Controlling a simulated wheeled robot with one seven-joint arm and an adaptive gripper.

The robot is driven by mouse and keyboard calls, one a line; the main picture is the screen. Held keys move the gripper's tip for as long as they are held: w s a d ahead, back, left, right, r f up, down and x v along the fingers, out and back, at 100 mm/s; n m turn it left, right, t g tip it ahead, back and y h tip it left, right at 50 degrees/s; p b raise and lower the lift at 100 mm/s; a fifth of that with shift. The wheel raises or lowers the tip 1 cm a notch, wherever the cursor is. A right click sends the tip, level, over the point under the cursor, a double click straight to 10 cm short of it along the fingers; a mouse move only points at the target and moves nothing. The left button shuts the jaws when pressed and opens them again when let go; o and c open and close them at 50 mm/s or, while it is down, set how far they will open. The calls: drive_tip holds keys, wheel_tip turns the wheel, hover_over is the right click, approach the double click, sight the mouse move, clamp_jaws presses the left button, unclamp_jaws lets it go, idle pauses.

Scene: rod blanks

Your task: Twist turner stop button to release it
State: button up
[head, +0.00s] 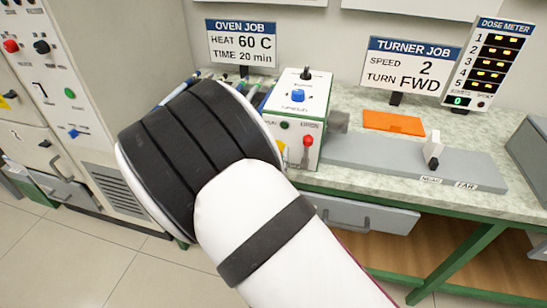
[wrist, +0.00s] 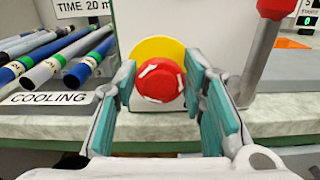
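The turner (head: 293,100) is a white and green box on the bench in the head view. Its red stop button (wrist: 160,82) has white arrow marks and sits on a yellow disc (wrist: 158,50) on the front face in the wrist view. My gripper (wrist: 162,66) is open, with one teal-padded finger to the left of the button and one to the right. The button shows between the fingertips with narrow gaps, and I cannot tell whether either pad touches it. In the head view my arm hides the gripper and the button.
A red-knobbed lever (head: 307,143) sticks out right of the button; it is close to my right finger in the wrist view (wrist: 262,50). Several rods (wrist: 50,62) lie at left behind a COOLING label (wrist: 45,98). The bench edge (wrist: 60,128) runs below my fingers.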

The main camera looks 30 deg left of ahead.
drive_tip(key=shift+o, duration=1.2)
drive_tip(key=v, duration=1.2)
drive_tip(key=shift+d, duration=0.1)
